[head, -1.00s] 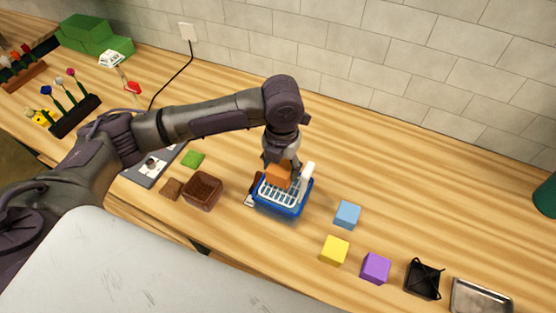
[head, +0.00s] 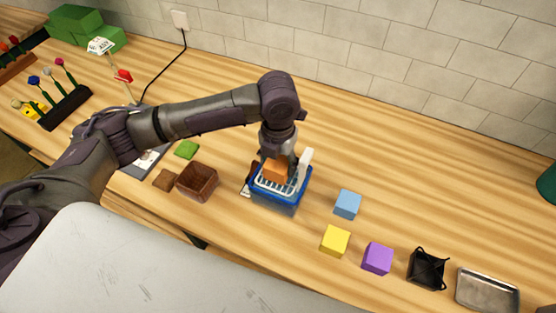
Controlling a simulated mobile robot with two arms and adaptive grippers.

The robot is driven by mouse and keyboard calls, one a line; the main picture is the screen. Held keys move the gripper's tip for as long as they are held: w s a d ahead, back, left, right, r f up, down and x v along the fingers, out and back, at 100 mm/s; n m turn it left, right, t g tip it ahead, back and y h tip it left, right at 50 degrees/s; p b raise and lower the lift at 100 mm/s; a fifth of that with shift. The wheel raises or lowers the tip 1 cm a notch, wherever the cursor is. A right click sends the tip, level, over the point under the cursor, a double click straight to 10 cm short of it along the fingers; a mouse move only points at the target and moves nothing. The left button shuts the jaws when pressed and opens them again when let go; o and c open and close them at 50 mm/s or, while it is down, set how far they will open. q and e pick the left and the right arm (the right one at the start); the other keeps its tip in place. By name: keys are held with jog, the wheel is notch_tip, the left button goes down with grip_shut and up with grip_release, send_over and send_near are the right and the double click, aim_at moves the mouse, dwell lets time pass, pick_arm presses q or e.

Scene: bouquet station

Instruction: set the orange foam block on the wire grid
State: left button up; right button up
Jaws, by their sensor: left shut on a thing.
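The orange foam block (head: 276,171) is held in my left gripper (head: 275,158), which points down and is shut on it. The block is at the white wire grid (head: 277,188), over its back left part. I cannot tell whether its underside touches the wires. The grid lies across the top of a blue container (head: 275,205). The gripper's fingers are partly hidden by the block and the wrist. My right gripper is not in view.
A white upright piece (head: 305,162) stands at the container's right side. A brown basket (head: 197,182) is to the left. Blue (head: 347,204), yellow (head: 335,240) and purple (head: 377,258) blocks lie to the right, with a black holder (head: 427,268) and metal tray (head: 487,290). Wood behind is clear.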

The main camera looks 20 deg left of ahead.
pick_arm(q)
jog(key=shift+p, duration=0.35)
dwell(0.3)
jog(key=shift+f, duration=0.1)
dwell(0.3)
jog(key=o, duration=0.9)
jog(key=shift+o, duration=1)
